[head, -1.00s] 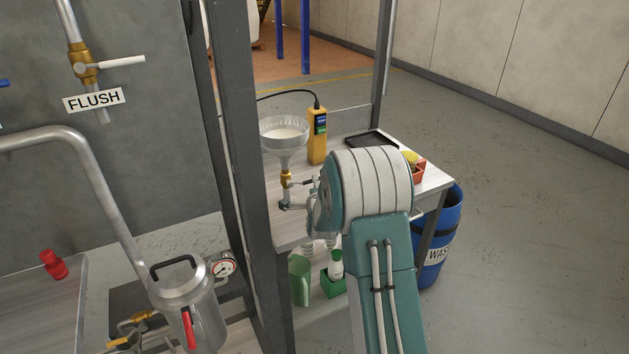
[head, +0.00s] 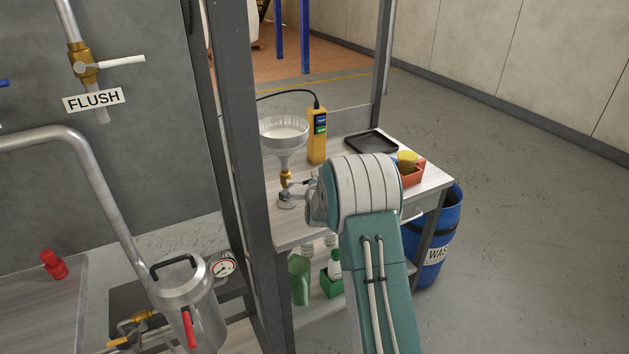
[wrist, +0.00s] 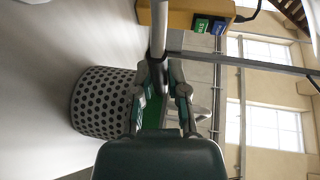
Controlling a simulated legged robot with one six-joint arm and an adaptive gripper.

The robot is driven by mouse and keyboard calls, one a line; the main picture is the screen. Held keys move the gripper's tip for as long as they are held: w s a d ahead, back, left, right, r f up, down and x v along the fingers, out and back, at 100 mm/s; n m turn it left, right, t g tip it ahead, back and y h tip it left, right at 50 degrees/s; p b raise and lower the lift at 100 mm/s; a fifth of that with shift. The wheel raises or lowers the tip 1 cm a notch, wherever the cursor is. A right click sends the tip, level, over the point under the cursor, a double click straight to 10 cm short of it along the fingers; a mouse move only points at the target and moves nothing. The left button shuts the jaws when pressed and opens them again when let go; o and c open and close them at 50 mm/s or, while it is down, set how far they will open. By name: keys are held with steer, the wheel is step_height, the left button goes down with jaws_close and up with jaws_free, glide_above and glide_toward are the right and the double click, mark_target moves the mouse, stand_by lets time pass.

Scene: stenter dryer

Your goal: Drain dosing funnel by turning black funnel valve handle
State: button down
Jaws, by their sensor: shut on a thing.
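The dosing funnel (head: 284,136) stands on the bench in the head view, with pale liquid in its bowl. A brass valve (head: 286,180) sits on the stem below the bowl. My gripper (head: 294,191) is at the valve, on its right side. The funnel's outlet is not clearly visible.
A yellow handheld device (head: 316,136) stands right of the funnel, and it shows in the wrist view (wrist: 186,16). A black tray (head: 371,142) and a red bin (head: 413,175) are farther right. A perforated cylinder (wrist: 103,101) is beside my fingers. A dark post (head: 240,170) stands left.

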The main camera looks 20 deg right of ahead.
mark_target(299, 183)
steer(key=shift+r+n, duration=0.1)
steer(key=shift+n, duration=0.3)
steer(key=shift+a+r+n+t+h, duration=0.15)
steer(key=shift+r+n+t+h, duration=0.2)
steer(key=shift+r+n, duration=0.45)
steer(key=r+n, duration=0.1)
steer(key=a+r+n+t, duration=0.1)
steer(key=n, duration=0.1)
steer(key=shift+t+h, duration=0.25)
steer(key=shift+h, duration=0.1)
steer(key=n, duration=0.1)
steer(key=a+r+n+t, duration=0.1)
steer(key=n, duration=0.2)
steer(key=shift+a+r, duration=0.25)
steer(key=shift+r, duration=0.05)
steer(key=shift+a+r+n+t+y, duration=0.35)
steer(key=shift+a+n+t, duration=0.25)
steer(key=shift+n, duration=0.5)
steer(key=shift+a+r+n+t+y, duration=0.2)
steer(key=shift+a+n+t+y, duration=0.3)
steer(key=shift+n, duration=0.6)
steer(key=shift+s, duration=0.1)
steer(key=c, duration=0.6)
jaws_free()
steer(key=shift+c, duration=0.2)
